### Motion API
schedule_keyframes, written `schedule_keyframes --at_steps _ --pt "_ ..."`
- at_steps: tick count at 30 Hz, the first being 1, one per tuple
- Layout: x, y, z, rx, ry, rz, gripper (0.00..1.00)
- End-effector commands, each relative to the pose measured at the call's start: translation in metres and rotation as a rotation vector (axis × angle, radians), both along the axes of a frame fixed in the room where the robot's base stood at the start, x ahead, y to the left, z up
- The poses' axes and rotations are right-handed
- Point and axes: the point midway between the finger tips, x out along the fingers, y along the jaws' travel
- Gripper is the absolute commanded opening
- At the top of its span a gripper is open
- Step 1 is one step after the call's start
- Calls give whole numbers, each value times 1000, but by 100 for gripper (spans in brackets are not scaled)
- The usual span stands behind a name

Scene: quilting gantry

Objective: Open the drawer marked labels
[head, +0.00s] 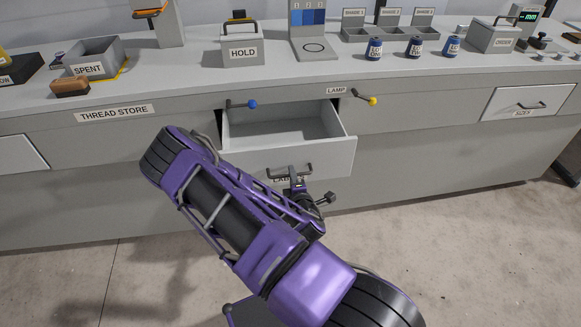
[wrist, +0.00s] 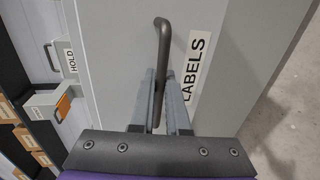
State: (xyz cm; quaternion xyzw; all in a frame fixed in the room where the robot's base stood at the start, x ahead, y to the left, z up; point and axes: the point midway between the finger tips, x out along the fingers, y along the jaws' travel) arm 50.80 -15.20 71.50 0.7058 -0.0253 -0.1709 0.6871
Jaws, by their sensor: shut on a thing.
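The labels drawer (head: 335,155) stands pulled out from the bench front, and its grey inside looks empty. Its front also shows in the wrist view (wrist: 110,70), with the LABELS plate (wrist: 197,65) beside the handle. My gripper (wrist: 159,95) is shut on the dark bar handle (wrist: 163,45) of this drawer, one finger on each side of it. In the head view my gripper (head: 297,178) is at the drawer front, and my purple arm reaches up to it and covers part of the lower front and its label.
The sizes drawer (head: 500,104) at right is shut. The floor in front is clear.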

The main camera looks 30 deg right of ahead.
Motion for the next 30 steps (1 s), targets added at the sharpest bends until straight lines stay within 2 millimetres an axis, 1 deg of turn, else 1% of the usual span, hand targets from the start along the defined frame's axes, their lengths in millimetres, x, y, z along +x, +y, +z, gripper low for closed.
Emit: schedule_keyframes --at_steps 3,6,16,17,18,27,30 --pt "-6 3 0 2 1 3 0" --pt "-9 3 0 2 1 2 0" --pt "-9 4 0 1 0 2 0" --pt "-9 4 0 1 0 2 17" --pt "-9 4 0 1 0 2 24" --pt "-9 3 0 1 0 1 25" --pt "-14 4 1 0 1 0 25"
